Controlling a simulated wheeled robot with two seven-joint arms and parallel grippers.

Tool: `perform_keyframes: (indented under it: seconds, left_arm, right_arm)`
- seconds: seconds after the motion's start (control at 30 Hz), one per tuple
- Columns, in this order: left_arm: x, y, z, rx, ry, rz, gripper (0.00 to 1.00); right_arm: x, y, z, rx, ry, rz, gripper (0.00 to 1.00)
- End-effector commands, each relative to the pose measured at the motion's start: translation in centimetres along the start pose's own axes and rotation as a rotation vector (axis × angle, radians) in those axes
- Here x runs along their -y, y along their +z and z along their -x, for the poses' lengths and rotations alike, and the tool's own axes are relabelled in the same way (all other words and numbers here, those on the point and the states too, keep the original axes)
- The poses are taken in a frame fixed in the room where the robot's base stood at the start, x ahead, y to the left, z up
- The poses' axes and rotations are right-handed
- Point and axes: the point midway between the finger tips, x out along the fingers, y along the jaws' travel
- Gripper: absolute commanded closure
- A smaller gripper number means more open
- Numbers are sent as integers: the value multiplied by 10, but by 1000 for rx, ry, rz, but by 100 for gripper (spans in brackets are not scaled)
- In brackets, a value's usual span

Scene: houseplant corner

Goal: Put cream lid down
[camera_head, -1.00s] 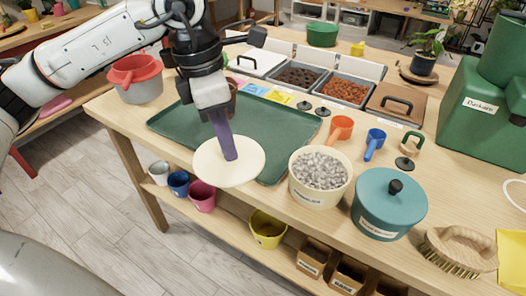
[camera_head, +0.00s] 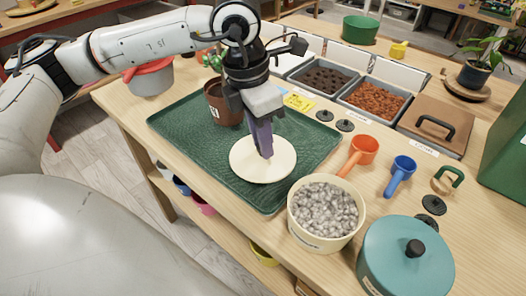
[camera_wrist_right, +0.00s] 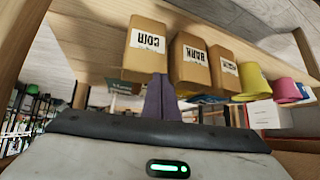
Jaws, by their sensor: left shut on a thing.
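The round cream lid (camera_head: 246,168) is flat over the front right part of the green tray (camera_head: 190,150). My left gripper (camera_head: 265,152) points down and is shut on the lid at its middle, hiding the grip point. I cannot tell if the lid touches the tray. The cream pot (camera_head: 310,238), open and full of grey gravel (camera_head: 325,205), stands just right of the tray. My right gripper (camera_wrist_right: 163,95) shows only in the right wrist view, with its purple fingers together and nothing seen between them, in front of the lower-shelf boxes.
A brown pot (camera_head: 222,105) stands on the tray behind the lid. A teal lidded pot (camera_head: 405,265), an orange scoop (camera_head: 363,150) and a blue scoop (camera_head: 401,170) are to the right. The tray's left part is clear. A box labelled COIR (camera_wrist_right: 146,45) is on the lower shelf.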

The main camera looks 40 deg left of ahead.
Motion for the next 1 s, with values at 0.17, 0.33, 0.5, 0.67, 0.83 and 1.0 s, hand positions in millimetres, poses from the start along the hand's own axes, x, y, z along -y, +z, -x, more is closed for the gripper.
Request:
perform_keyframes:
  seconds: [0.17, 0.33, 0.5, 0.67, 0.83, 1.0]
  left_arm:
    - [0, -5, -23, -4, -1, 1, 100]
    - [0, -6, -36, -2, 0, 0, 100]
    - [0, -6, -36, -1, 0, -1, 100]
    - [0, -6, -39, 0, 0, -1, 79]
    - [0, -6, -38, -1, 0, -1, 63]
    - [0, -6, -38, -1, 0, -1, 63]
  right_arm:
    - [0, 0, -1, -1, 0, 0, 100]
    - [0, -2, -1, -4, 0, 1, 100]
    - [0, -5, -2, -11, 0, 2, 100]
    - [0, -4, -4, -14, -1, 3, 100]
    - [0, -6, -3, -14, -1, 3, 100]
    - [0, -6, -3, -16, -1, 3, 100]
